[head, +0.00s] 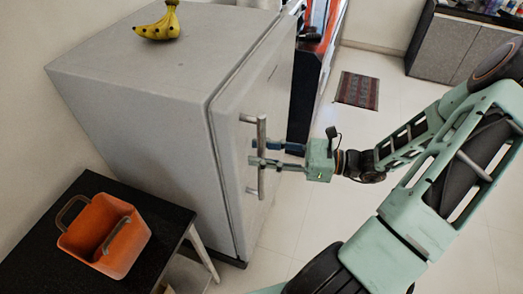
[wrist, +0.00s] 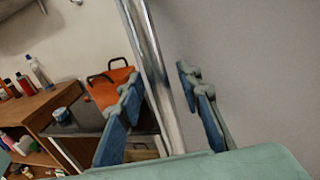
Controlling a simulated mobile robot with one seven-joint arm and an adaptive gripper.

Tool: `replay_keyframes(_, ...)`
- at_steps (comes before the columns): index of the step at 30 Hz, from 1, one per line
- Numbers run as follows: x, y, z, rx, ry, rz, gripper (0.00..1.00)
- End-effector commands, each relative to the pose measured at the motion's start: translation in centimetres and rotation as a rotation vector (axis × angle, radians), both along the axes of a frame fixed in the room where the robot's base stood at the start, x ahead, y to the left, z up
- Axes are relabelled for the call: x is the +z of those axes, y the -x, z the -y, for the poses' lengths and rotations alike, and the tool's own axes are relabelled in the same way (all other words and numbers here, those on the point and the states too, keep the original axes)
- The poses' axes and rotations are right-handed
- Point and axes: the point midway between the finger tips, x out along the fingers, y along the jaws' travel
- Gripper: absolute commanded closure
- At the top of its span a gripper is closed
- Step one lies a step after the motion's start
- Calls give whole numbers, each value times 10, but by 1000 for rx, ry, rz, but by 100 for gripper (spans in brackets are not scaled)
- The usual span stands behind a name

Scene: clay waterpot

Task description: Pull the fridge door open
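The grey fridge (head: 150,75) stands left of centre in the head view. Its door (head: 232,125) looks shut, with a thin dark seam along its edge. A vertical metal bar handle (head: 261,130) stands out from the door face. My gripper (head: 252,152) is at the handle, level with its middle, with its fingers pointing at the door. In the wrist view the handle (wrist: 163,75) runs between the two blue fingers of my gripper (wrist: 158,77). The fingers are apart, with a visible gap on each side of the bar, so it is not gripped.
Bananas (head: 158,24) lie on the fridge top. An orange container (head: 105,240) sits on a black side table (head: 45,255) near the door's lower left. A dark cabinet (head: 308,85) stands beyond the fridge. Open tiled floor (head: 300,220) lies in front of the door.

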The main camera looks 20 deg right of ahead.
Motion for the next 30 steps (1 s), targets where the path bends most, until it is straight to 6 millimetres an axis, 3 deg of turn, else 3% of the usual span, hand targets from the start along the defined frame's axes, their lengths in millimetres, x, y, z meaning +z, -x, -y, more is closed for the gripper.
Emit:
replay_keyframes(8,0,-1,-1,0,0,1,67)
replay_keyframes(17,0,-1,-1,0,0,1,100)
replay_keyframes(30,0,0,-1,2,0,1,100)
